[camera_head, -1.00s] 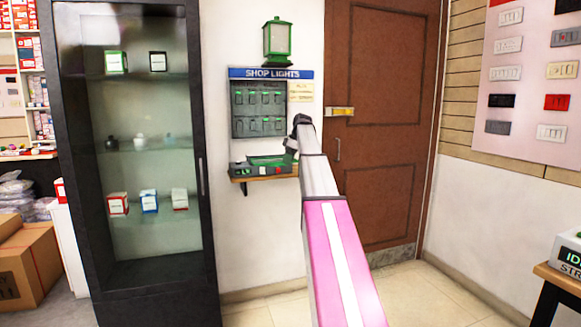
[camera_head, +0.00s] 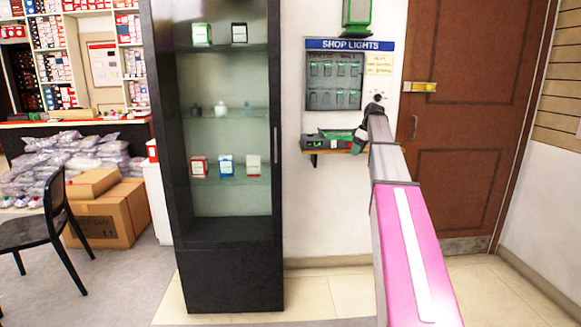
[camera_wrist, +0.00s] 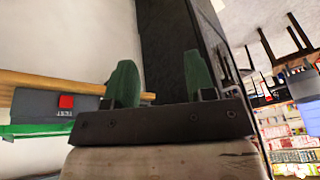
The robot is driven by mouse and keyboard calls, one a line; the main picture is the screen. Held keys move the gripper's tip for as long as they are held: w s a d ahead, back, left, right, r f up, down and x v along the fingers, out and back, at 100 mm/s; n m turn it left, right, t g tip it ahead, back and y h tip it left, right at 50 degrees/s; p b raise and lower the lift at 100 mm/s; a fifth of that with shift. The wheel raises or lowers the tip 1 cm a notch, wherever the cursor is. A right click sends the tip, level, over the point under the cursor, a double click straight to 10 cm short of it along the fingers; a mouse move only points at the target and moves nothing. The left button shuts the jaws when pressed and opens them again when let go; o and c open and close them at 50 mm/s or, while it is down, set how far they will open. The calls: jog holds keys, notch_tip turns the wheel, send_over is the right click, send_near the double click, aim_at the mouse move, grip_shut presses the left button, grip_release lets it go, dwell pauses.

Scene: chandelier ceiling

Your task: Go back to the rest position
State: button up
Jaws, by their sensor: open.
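My arm stretches out across the head view toward the wall, with my gripper (camera_head: 362,135) at its far end beside the small wall shelf under the SHOP LIGHTS panel. In the wrist view my gripper (camera_wrist: 158,85) shows two green fingers set wide apart. It is open, with nothing between the fingers. A grey box with a red button (camera_wrist: 66,102) lies left of the fingers, apart from them.
A tall black glass cabinet (camera_head: 228,270) stands left of the arm. A brown door (camera_head: 465,100) is behind it on the right. A black chair (camera_head: 45,225) and cardboard boxes (camera_head: 110,215) are at the left. The SHOP LIGHTS panel (camera_head: 335,80) hangs above the shelf. Floor is clear in front of the cabinet.

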jog(key=s+a+f+m+h, duration=0.1)
jog(key=s+a+f+m, duration=0.3)
jog(key=s+f, duration=0.55)
jog(key=s+a+f+m+g, duration=0.1)
jog(key=s+a+f, duration=0.45)
jog(key=f, duration=0.65)
jog(key=s+a+f+m+h, duration=0.1)
jog(key=s+a+f+m, duration=0.25)
jog(key=s+f, duration=0.65)
jog(key=s+a+f+m, duration=0.1)
jog(key=s+a+f, duration=0.1)
jog(key=s+f, duration=0.3)
jog(key=s+a+f+m+h, duration=0.1)
jog(key=s+a+f, duration=0.1)
jog(key=s+f, duration=0.2)
jog(key=s, duration=0.3)
jog(key=shift+s+a+f+h, duration=0.25)
jog(key=shift+s+f+h, duration=0.05)
jog(key=shift+s+f, duration=0.1)
